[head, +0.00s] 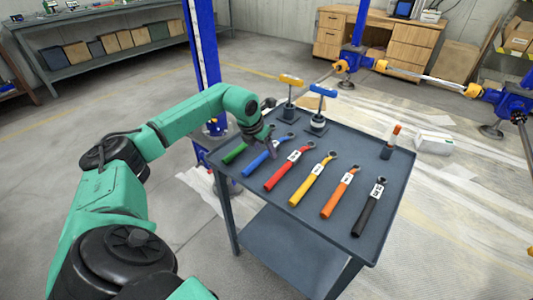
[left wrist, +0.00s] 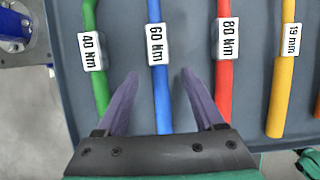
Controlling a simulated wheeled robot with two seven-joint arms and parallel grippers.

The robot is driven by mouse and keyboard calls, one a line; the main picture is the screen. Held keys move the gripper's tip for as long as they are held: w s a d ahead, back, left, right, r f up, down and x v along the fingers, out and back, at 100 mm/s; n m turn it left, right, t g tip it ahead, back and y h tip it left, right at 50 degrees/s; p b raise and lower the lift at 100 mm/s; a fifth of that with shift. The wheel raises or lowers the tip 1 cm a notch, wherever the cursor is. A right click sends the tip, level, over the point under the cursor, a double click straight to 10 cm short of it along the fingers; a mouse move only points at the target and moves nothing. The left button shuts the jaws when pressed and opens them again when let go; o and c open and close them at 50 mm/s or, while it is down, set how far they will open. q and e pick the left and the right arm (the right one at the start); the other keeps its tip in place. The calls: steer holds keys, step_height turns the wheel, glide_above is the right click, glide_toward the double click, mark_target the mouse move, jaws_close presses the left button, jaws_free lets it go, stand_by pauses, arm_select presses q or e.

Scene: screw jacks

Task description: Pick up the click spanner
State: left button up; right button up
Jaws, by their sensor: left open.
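A row of coloured spanners lies on the grey table top (head: 340,150). In the left wrist view a green spanner (left wrist: 89,15) is marked 40 Nm, a blue spanner (left wrist: 162,100) 60 Nm, a red spanner (left wrist: 223,85) 80 Nm and a yellow spanner (left wrist: 282,95) 19 mm. An orange spanner (head: 334,201) and a black spanner (head: 366,217) lie further right; their labels are too small to read. My left gripper (left wrist: 159,72) is open and empty, its fingers on either side of the blue spanner. In the head view it (head: 270,147) hides part of that spanner. My right gripper is out of view.
Two small stands with a yellow handle (head: 291,80) and a blue handle (head: 323,90) stand at the table's back edge. A blue column (head: 203,50) rises behind the table.

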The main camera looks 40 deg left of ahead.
arm_select(q)
steer(key=shift+x, duration=0.9)
steer(key=shift+r, duration=0.15)
jaws_close()
steer(key=shift+r, duration=0.1)
stand_by(0.4)
